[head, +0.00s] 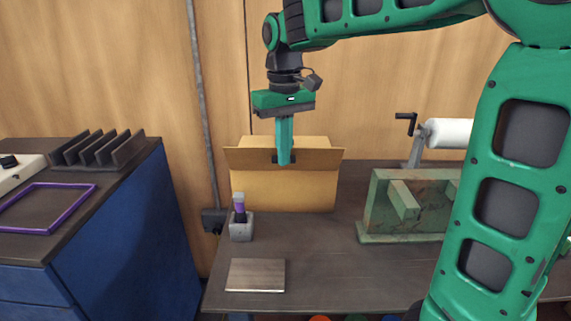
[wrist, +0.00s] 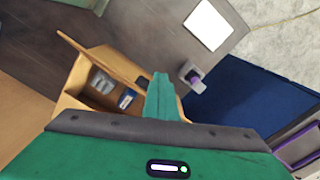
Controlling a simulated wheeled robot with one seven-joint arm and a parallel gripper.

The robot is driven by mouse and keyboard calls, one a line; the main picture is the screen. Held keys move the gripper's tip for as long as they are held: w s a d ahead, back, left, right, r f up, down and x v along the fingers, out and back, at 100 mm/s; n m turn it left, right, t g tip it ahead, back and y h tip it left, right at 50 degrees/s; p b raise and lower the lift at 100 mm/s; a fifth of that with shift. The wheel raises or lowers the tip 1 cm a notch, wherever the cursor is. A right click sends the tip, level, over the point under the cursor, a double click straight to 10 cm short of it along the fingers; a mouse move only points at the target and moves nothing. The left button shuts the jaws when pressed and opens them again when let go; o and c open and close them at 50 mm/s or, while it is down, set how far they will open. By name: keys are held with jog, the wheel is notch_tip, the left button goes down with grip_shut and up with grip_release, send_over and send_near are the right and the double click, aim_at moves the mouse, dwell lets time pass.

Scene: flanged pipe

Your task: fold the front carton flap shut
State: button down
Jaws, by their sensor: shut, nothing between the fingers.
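The tan carton (head: 283,193) stands open on the table, against the wall side. Its front flap (head: 318,159) sticks up and out from the front top edge, wider than the box. In the wrist view the flap (wrist: 95,57) runs along the carton's upper side. My gripper (head: 285,160) points down with its fingers together and empty. In the wrist view the fingertips (wrist: 160,80) lie across the flap's right end. A grey item (wrist: 101,82) and a blue-and-white item (wrist: 127,98) lie inside the carton.
A flat plate (head: 256,275) lies at the table's front left. A green metal fixture (head: 405,210) and a white roll (head: 450,133) stand to the right. The table's front middle is clear.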

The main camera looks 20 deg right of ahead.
jog(key=shift+w+d+r, duration=0.15)
jog(key=shift+w+d, duration=0.4)
jog(key=shift+d, duration=0.05)
jog(key=shift+w+d+f, duration=0.15)
jog(key=shift+w+d, duration=0.1)
jog(key=shift+w, duration=0.25)
jog(key=shift+w+d+f, duration=0.15)
jog(key=shift+w+d, duration=0.1)
jog(key=shift+w, duration=0.2)
send_over(282, 170)
jog(key=shift+w+d+f, duration=0.1)
jog(key=shift+w+f, duration=0.1)
jog(key=shift+f, duration=0.4)
jog(key=shift+w+d+f, duration=0.1)
jog(key=shift+w+f, duration=0.05)
jog(key=shift+f, duration=0.4)
jog(key=s+r, duration=0.2)
jog(key=s, duration=0.1)
jog(key=shift+a+r, duration=0.1)
jog(key=shift+a, duration=0.2)
jog(key=shift+w+a+f, duration=0.1)
jog(key=shift+w+f, duration=0.25)
jog(key=shift+w, duration=0.2)
jog(key=shift+s+r, duration=0.3)
jog(key=shift+s, duration=0.1)
notch_tip(282, 170, up, 8)
